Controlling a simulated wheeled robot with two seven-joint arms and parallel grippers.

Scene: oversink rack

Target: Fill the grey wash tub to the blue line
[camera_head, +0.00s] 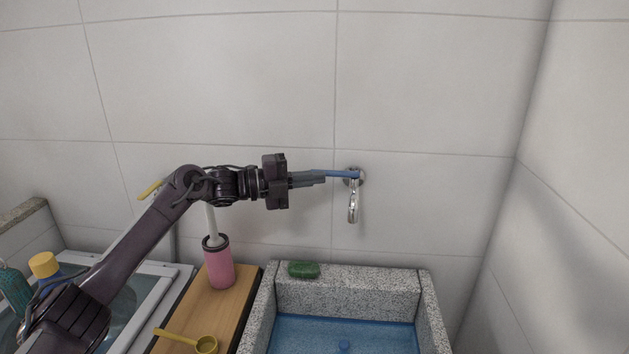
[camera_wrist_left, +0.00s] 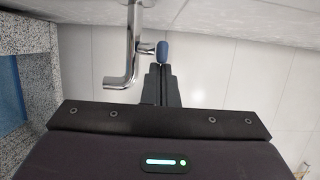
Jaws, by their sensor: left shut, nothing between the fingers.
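The speckled grey wash tub (camera_head: 345,296) stands at bottom centre, its near part cut off by the frame; its wall shows in the left wrist view (camera_wrist_left: 32,70). Its inside looks blue; I cannot tell water from lining, and no separate blue line is distinguishable. A chrome wall tap (camera_head: 353,208) hangs above it, with a blue lever (camera_head: 338,174) pointing left. No stream shows below the spout. My left gripper (camera_head: 322,180) is shut and empty, its fingertips at the lever's free end; contact is unclear. The left wrist view shows the lever's end (camera_wrist_left: 162,53) just beyond the fingertips (camera_wrist_left: 159,70).
A green sponge (camera_head: 303,269) lies on the tub's back rim. To its left a wooden board (camera_head: 226,307) holds a pink brush holder (camera_head: 219,268) and a yellow scoop (camera_head: 203,345). A second basin with a pale rim (camera_head: 150,305) lies further left. The wall right of the tap is clear.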

